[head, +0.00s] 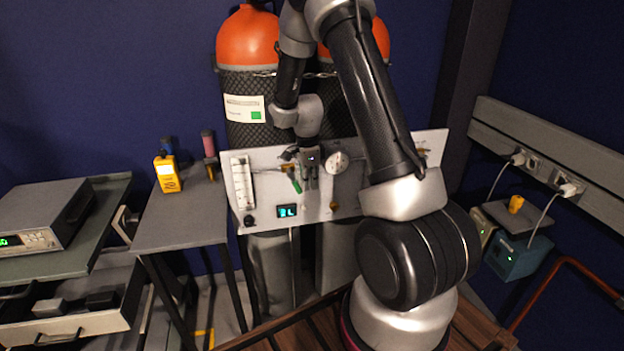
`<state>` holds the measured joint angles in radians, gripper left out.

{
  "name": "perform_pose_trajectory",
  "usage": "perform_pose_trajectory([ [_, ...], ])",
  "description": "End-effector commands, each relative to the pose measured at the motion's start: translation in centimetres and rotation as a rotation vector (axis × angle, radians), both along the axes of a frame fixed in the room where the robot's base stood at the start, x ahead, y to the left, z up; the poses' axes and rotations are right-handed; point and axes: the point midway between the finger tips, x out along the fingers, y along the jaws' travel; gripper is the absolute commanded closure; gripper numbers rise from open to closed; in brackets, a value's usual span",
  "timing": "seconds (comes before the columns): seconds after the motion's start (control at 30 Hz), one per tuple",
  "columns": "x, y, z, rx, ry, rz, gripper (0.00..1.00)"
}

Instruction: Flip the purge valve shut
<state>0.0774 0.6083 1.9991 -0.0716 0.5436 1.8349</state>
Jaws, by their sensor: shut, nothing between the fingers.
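A pale upright panel (262,221) stands in front of two orange-topped gas cylinders. A green lever handle (295,181) on it, which looks like the purge valve, hangs slanting downward, left of my gripper. My gripper (311,185) points down in front of the panel, just right of the green handle. Its fingers are shut and hold nothing. I cannot tell whether a finger touches the handle. A brass fitting (288,167) shows above the handle. My arm covers the right middle part of the panel.
The panel also carries a flow tube (242,182), a round gauge (337,161), a lit display (287,211) and a black knob (249,220). A small table (180,225) at left holds a yellow meter (167,173). An orange-topped cylinder (247,40) stands behind.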

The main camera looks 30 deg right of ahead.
Motion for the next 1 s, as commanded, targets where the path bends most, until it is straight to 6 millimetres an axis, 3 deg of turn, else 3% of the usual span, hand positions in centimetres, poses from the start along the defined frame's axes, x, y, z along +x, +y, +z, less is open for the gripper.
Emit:
perform_pose_trajectory([
  [0.4, 0.3, 1.1, -1.4, 0.0, 0.0, 0.0, 1.0],
  [1.0, 0.4, 1.4, -1.7, 0.0, -0.001, 0.0, 1.0],
])
